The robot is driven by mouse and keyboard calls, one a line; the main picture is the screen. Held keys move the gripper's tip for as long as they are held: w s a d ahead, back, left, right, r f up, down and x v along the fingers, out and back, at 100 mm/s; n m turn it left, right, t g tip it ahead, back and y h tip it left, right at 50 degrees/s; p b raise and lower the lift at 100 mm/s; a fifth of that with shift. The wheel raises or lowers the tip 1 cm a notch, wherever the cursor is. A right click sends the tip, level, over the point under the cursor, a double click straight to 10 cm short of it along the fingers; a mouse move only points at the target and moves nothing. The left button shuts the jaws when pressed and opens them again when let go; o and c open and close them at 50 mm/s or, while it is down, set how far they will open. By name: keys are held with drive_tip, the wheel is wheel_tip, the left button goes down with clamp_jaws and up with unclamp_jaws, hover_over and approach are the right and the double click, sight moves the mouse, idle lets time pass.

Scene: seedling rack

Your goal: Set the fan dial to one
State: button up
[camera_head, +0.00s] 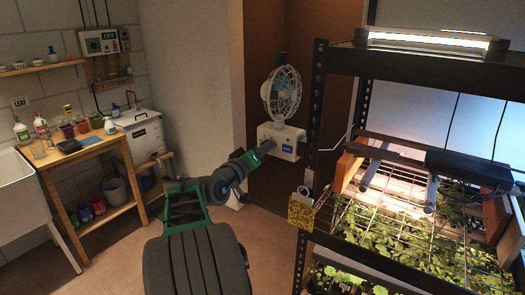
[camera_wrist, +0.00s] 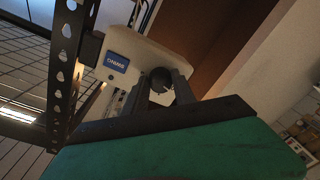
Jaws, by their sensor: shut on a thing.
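The fan (camera_head: 282,92) has a white cage and stands on a pale box-shaped base (camera_head: 285,143), mounted beside the rack. In the wrist view the base (camera_wrist: 145,52) carries a blue label (camera_wrist: 116,63) and a dark round dial (camera_wrist: 161,77). My gripper (camera_wrist: 162,88) reaches the front of the base, with its two dark fingers on either side of the dial, shut on it. In the head view my gripper (camera_head: 264,147) is at the base's left front and hides the dial. The dial's marks and pointer cannot be read.
The black metal rack (camera_head: 318,120) with seedlings stands right beside the fan base. A wooden table (camera_head: 85,150) with bottles and pots and a white sink (camera_head: 18,190) are at left. The floor between is clear.

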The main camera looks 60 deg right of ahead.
clamp_jaws()
drive_tip(key=shift+f+b, duration=0.15)
drive_tip(key=shift+b, duration=0.4)
drive_tip(key=m+b, duration=0.9)
drive_tip(key=b, duration=1)
drive_tip(key=shift+w+f+m, duration=0.1)
drive_tip(key=shift+w+m, duration=0.05)
drive_tip(key=shift+m, duration=0.25)
drive_tip(key=o, duration=0.7)
unclamp_jaws()
